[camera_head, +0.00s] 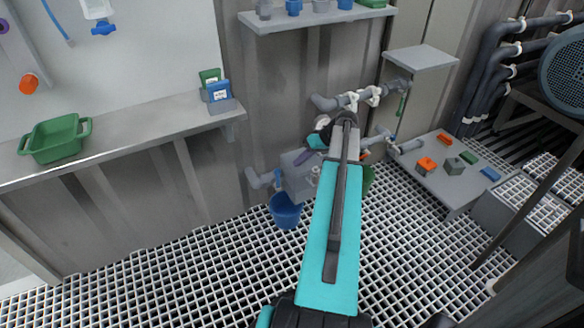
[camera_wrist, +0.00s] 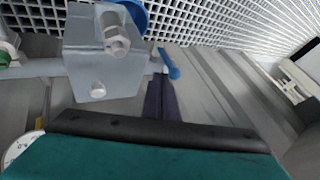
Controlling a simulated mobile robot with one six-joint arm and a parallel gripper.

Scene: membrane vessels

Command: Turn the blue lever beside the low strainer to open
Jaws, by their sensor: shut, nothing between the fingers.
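The low strainer, a grey block with bolts, fills the upper left of the wrist view (camera_wrist: 105,65). It also shows in the head view (camera_head: 298,178), partly behind my arm. The blue lever (camera_wrist: 170,64) sits on the pipe just to the right of the strainer in the wrist view. In the head view the lever (camera_head: 278,178) is small, left of the strainer. My gripper (camera_wrist: 161,80) has purple fingers, shut and empty. Their tips appear right beside the lever's lower end; I cannot tell whether they touch.
A blue bucket (camera_head: 286,210) stands on the grated floor below the strainer. A green bucket (camera_head: 368,178) is partly hidden behind my arm. A grey pipe (camera_head: 345,100) runs above. A low table (camera_head: 440,180) with coloured blocks stands at the right.

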